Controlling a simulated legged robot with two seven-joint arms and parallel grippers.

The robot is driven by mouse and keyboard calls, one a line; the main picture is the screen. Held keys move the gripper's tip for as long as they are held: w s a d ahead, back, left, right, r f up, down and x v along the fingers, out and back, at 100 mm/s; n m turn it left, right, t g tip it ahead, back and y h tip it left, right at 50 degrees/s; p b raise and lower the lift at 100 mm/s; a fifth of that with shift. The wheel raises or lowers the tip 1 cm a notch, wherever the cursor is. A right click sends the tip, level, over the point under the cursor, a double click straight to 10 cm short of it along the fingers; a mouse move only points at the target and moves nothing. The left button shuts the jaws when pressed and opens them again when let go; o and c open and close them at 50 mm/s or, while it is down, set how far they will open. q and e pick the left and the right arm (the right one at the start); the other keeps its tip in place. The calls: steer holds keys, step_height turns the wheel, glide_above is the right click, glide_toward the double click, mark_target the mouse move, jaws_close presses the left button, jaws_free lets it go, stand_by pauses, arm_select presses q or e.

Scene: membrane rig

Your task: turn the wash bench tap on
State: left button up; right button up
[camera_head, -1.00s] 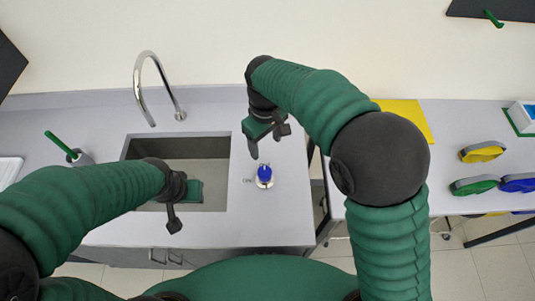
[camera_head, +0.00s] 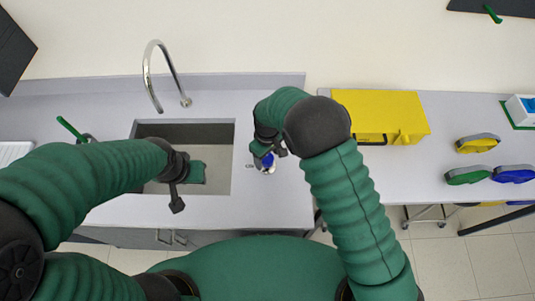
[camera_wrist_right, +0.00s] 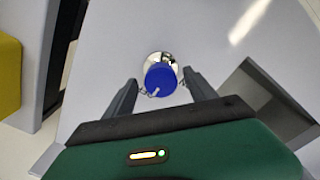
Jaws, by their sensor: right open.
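The tap's blue knob (camera_head: 268,160) stands on a round silver base on the bench, right of the sink. In the right wrist view the blue knob (camera_wrist_right: 161,78) sits between the fingertips, with a pale pointer mark on it. My right gripper (camera_wrist_right: 160,90) is open around the knob, a finger on either side; contact cannot be told. In the head view the right gripper (camera_head: 270,150) partly covers the knob. The curved chrome spout (camera_head: 152,75) rises behind the sink (camera_head: 225,150). My left gripper (camera_head: 184,185) hangs over the sink; its jaw opening is unclear.
A yellow case (camera_head: 380,112) stands on the right-hand table, with green, blue and yellow round items (camera_head: 468,175) farther right. A green-handled brush (camera_head: 70,128) stands left of the sink. The bench front right of the sink (camera_head: 270,205) is clear.

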steer(key=shift+a+f, duration=0.1)
steer(key=shift+w+a, duration=0.1)
steer(key=c, duration=1.4)
steer(key=shift+n, duration=0.4)
steer(key=n+b, duration=0.1)
steer(key=n, duration=0.1)
steer(key=shift+n, duration=3)
steer(key=shift+w, duration=0.1)
